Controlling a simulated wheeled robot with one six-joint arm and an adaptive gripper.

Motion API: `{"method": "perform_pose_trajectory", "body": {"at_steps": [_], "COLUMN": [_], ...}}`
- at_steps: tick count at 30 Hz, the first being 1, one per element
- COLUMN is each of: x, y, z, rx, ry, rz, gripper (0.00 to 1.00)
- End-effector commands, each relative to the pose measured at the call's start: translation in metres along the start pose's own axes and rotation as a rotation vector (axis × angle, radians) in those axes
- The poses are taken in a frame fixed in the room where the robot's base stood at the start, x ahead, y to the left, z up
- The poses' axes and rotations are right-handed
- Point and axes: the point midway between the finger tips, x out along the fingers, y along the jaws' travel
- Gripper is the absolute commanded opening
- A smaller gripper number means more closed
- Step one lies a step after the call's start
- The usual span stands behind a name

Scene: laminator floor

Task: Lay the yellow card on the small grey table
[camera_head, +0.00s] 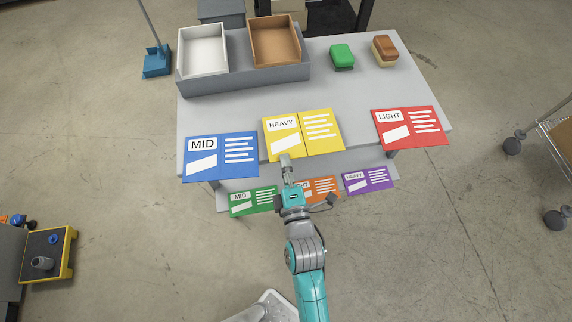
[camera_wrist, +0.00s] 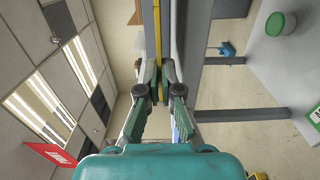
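The yellow card (camera_head: 318,146), marked HEAVY, lies at the front edge of a grey workbench top (camera_head: 350,95), between a blue and a red card. My gripper (camera_head: 285,159) reaches its near edge from the front. In the wrist view the card shows edge-on as a thin yellow strip (camera_wrist: 158,35). My gripper's fingertips (camera_wrist: 159,72) are close together, one on each side of that strip, and look shut on it. The fingers hide part of the card's near edge. I cannot identify a separate small grey table in either view.
The blue card (camera_head: 202,172) and red card (camera_head: 425,140) flank the yellow one. Green (camera_head: 250,207), orange (camera_head: 322,184) and purple (camera_head: 367,187) cards lie on a lower shelf. Two trays (camera_head: 203,72) (camera_head: 274,66), a green block (camera_head: 342,54) and a brown block (camera_head: 385,47) stand behind.

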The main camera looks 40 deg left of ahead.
Motion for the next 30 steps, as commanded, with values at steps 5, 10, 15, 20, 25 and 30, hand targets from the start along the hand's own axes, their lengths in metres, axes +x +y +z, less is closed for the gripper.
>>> {"method": "perform_pose_trajectory", "body": {"at_steps": [5,10,15,20,25,30], "x": [0.000,0.000,0.000,0.000,0.000,0.000], "y": [-0.020,-0.021,-0.022,-0.023,-0.023,-0.022], "z": [0.000,0.000,0.000,0.000,0.000,0.000], "rx": [0.001,-0.001,0.000,0.000,0.000,0.000], "ry": [0.000,-0.001,-0.001,0.000,0.000,0.000], "rz": [-0.002,0.001,0.000,0.000,0.000,0.000], "gripper": [0.00,0.00,0.00,0.30,0.31,0.31]}}
